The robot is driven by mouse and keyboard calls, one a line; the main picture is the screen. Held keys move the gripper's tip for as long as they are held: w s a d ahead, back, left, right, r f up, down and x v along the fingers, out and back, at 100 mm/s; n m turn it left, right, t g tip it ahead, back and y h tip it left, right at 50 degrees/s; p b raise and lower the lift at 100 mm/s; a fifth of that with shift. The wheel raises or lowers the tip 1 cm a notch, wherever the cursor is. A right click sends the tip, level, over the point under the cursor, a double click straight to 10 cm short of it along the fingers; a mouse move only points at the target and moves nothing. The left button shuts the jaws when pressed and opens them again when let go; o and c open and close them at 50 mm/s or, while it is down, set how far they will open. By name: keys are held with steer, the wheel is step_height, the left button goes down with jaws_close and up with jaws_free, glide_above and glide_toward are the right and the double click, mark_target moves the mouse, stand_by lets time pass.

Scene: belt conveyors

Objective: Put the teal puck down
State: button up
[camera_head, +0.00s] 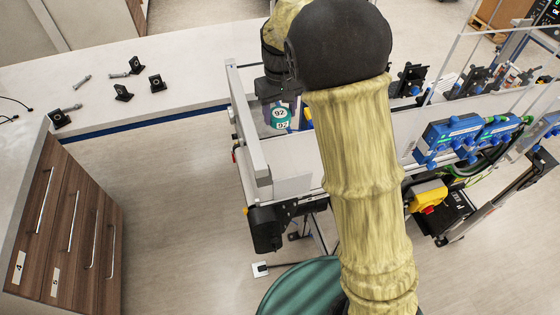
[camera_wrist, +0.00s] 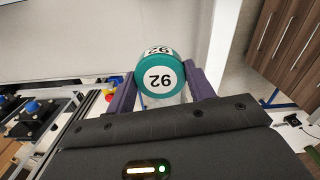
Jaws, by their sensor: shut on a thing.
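The teal puck (camera_head: 281,118) has white faces marked 92. It is between the fingers of my gripper (camera_head: 280,108), at the left end of the white conveyor (camera_head: 284,160) in the head view. In the wrist view the puck (camera_wrist: 160,77) sits between the two dark purple fingers of my gripper (camera_wrist: 161,88), which touch it on both sides. I cannot tell whether the puck's underside touches the belt. My arm hides part of the conveyor to the right.
A white side rail (camera_head: 249,125) runs just left of the puck. A white counter (camera_head: 110,80) with several small black brackets and metal parts stands at the left, above wooden drawers (camera_head: 70,220). Blue devices (camera_head: 452,133) are mounted along the conveyor at the right.

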steer(key=shift+w+f, duration=0.2)
steer(key=shift+f, duration=0.55)
steer(key=shift+s, duration=0.15)
steer(key=shift+f, duration=0.1)
step_height(320, 180, down, 14)
steer(key=p, duration=0.4)
steer(key=shift+r, duration=0.25)
steer(key=shift+f+p, duration=0.9)
steer(key=shift+f, duration=1.25)
